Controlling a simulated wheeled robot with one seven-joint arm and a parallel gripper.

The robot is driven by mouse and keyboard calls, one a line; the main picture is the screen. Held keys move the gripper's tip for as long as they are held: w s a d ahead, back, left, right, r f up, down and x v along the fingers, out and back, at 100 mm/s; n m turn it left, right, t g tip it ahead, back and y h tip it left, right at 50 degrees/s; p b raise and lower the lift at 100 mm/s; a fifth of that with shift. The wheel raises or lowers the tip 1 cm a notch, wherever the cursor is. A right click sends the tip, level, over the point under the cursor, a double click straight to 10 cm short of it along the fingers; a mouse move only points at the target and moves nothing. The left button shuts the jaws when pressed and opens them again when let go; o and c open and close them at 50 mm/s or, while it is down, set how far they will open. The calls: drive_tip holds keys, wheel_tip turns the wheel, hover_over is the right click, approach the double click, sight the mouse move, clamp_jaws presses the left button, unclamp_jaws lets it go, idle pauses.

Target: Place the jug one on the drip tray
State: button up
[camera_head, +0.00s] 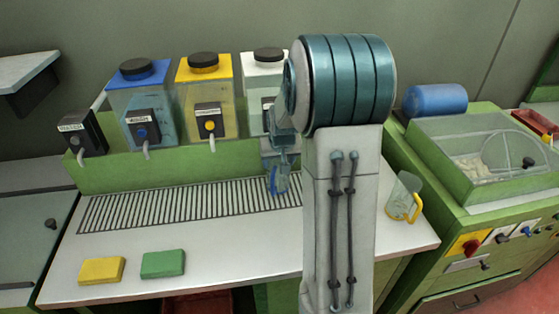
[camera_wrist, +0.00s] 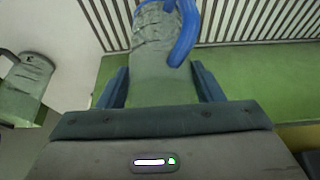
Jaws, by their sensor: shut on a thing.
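A clear jug with a blue handle (camera_head: 278,180) is over or beside the right end of the slatted drip tray (camera_head: 180,207). In the wrist view the jug (camera_wrist: 150,32) lies between the fingers, with its blue handle on the right. My gripper (camera_head: 281,158) is shut on it; my arm hides part of the hold in the head view. In the wrist view the drip tray slats (camera_wrist: 250,20) run beyond the jug. I cannot tell whether the jug touches the tray.
A clear jug with a yellow handle (camera_head: 405,198) stands at the counter's right. Another jug (camera_wrist: 28,85) with a dark handle shows at left in the wrist view. Tanks with taps (camera_head: 140,105) line the back. Yellow (camera_head: 101,270) and green (camera_head: 163,264) blocks lie in front.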

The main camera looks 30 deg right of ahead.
drive_tip(key=shift+s+f, duration=0.2)
drive_tip(key=shift+f, duration=0.15)
drive_tip(key=o, duration=1.2)
drive_tip(key=shift+o, duration=0.4)
drive_tip(key=shift+s+a+f, duration=0.1)
drive_tip(key=shift+f, duration=0.05)
